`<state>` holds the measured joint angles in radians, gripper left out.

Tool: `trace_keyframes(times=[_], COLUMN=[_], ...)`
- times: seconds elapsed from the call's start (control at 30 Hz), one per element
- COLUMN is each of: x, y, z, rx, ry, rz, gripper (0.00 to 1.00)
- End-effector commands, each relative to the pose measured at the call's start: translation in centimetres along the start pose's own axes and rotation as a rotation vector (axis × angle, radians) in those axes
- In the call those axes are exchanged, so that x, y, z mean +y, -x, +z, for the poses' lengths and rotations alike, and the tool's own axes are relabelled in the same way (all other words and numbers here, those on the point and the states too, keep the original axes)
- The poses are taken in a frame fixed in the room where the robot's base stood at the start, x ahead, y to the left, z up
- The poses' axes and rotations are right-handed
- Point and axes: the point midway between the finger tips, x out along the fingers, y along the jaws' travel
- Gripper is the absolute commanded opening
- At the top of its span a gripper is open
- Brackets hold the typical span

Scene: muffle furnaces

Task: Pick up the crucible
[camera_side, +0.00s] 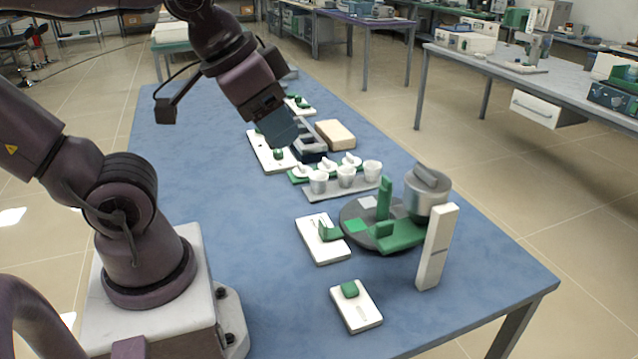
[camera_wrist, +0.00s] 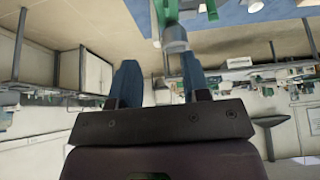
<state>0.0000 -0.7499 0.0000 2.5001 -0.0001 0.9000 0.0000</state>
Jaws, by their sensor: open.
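Three white crucibles stand in a row in the side view: a left one (camera_side: 318,182), a middle one (camera_side: 346,176) and a right one (camera_side: 372,170). They are upright on a grey tray (camera_side: 336,192), with white lids (camera_side: 326,164) on a green holder just behind them. My gripper (camera_side: 312,143) is tilted down to the right, behind and left of the crucibles and apart from them. In the wrist view, my gripper's two blue fingers (camera_wrist: 160,78) are spread with nothing between them. I cannot make out the crucibles in the wrist view.
A round grey and green device (camera_side: 356,229) with a metal cylinder (camera_side: 427,190) and an upright white block (camera_side: 437,247) stand right of the tray. White panels with green knobs (camera_side: 322,243) (camera_side: 357,308) lie in front. A tan block (camera_side: 335,135) lies behind the crucibles.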

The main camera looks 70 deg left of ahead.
Motion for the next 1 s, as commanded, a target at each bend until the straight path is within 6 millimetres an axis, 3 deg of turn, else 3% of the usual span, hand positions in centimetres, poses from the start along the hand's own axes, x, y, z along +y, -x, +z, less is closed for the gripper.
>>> trace_keyframes(times=[0.43,0.6,0.87,1.0], x=[0.0,0.0,-0.1,-0.7], y=[0.0,0.0,0.0,-1.4], z=[0.0,0.0,0.0,0.3], rx=[0.0,0.0,0.0,-0.069], ry=[0.0,0.0,0.002,0.032], rz=[0.0,0.0,-0.001,-0.012], gripper=[0.43,0.8,0.8,0.8])
